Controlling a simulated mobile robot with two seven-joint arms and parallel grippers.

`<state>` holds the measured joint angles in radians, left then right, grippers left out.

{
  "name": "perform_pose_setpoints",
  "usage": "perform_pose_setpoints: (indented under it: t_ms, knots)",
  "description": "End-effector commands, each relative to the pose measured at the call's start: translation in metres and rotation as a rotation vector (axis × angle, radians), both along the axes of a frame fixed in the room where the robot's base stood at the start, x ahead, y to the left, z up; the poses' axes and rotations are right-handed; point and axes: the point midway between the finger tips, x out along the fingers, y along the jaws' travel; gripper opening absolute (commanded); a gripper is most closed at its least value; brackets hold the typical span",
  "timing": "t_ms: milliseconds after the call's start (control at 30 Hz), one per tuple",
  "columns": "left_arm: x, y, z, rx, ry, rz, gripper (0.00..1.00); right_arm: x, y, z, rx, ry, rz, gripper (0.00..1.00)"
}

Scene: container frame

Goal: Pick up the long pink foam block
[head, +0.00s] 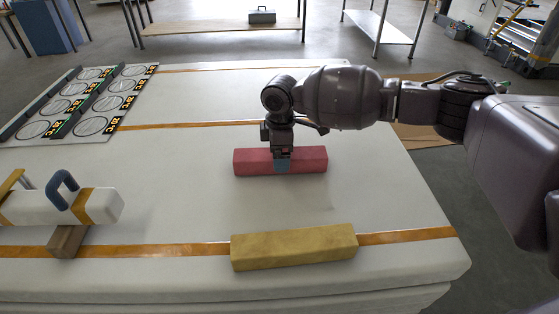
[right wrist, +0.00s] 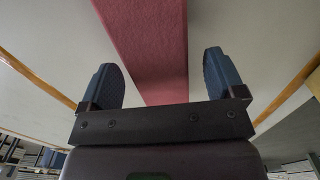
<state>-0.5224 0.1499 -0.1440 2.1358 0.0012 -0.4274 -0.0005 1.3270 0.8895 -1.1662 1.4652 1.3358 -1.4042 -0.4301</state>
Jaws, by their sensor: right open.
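The long pink foam block (head: 307,160) lies on the white table, its long side running left to right in the head view. My right gripper (head: 282,166) is at the middle of the block, reaching down from above. In the right wrist view the block (right wrist: 150,45) runs between the two open blue fingers (right wrist: 162,80), with a gap on each side. The fingers do not appear to touch it. The head view hides part of the block behind the gripper.
A yellow foam block (head: 294,247) lies at the table's (head: 190,190) front edge. A board with circles (head: 80,102) lies at the back left. The table around the pink block is clear.

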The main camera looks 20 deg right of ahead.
Motion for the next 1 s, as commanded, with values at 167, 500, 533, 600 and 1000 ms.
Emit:
perform_pose_setpoints:
  t_ms: [167,500,533,600,1000]
  knots:
    - [-0.004,0.001,-0.011,0.001,0.020,0.002,0.43,0.000,0.000,-0.029,-0.001,0.007,-0.001,0.88]
    - [-0.003,0.003,-0.009,0.008,0.017,-0.003,0.43,0.001,-0.001,-0.029,-0.001,0.001,-0.002,0.78]
    - [-0.004,0.004,-0.009,0.010,0.018,-0.004,0.43,0.001,-0.001,-0.029,-0.001,0.001,-0.002,0.73]
    - [-0.004,0.005,-0.009,0.012,0.019,-0.006,0.43,0.001,-0.001,-0.029,-0.001,0.001,-0.002,0.62]
    - [-0.005,0.004,-0.009,0.010,0.019,-0.005,0.43,0.001,-0.001,-0.028,-0.001,0.001,-0.002,0.35]
